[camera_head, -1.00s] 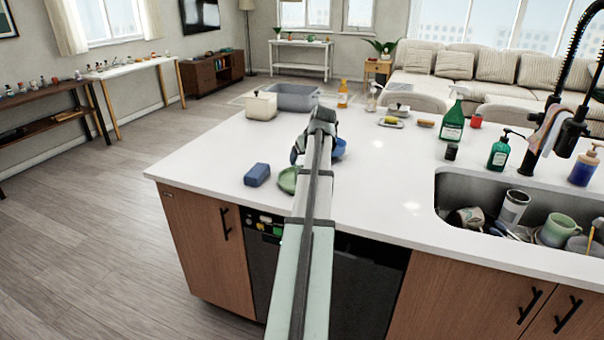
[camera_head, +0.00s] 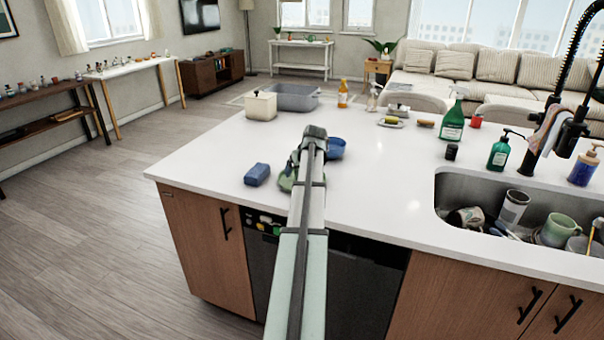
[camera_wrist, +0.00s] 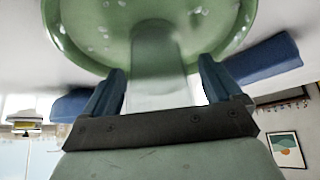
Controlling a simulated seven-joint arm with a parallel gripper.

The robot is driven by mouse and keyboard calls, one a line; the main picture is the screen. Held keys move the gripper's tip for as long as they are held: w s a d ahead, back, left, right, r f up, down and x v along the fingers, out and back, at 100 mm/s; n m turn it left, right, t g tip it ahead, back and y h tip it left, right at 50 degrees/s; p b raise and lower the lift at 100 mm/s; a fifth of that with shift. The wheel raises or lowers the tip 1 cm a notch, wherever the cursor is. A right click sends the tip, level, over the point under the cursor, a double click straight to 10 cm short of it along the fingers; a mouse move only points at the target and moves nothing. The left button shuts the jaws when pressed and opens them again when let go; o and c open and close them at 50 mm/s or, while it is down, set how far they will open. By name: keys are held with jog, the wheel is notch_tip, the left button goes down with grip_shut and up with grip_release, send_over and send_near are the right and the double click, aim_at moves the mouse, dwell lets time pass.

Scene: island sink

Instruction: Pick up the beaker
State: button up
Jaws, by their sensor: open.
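A clear, see-through vessel, which looks like the beaker (camera_wrist: 163,97), shows in the wrist view between the two blue fingers of my gripper (camera_wrist: 162,88). The fingers are apart, one on each side of it; I cannot tell whether they touch it. A green speckled dish (camera_wrist: 85,30) fills the top of the wrist view, overlapping the beaker's outline. In the head view the green dish (camera_head: 287,182) is partly behind my arm, and the beaker cannot be made out there.
A white canister (camera_head: 261,106) and grey tub (camera_head: 294,97) stand at the back. The sink (camera_head: 465,190) is at right. The counter's middle is clear.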

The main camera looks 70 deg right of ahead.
jog(key=c, duration=1.1)
jog(key=shift+o, duration=0.2)
jog(key=shift+r, duration=0.15)
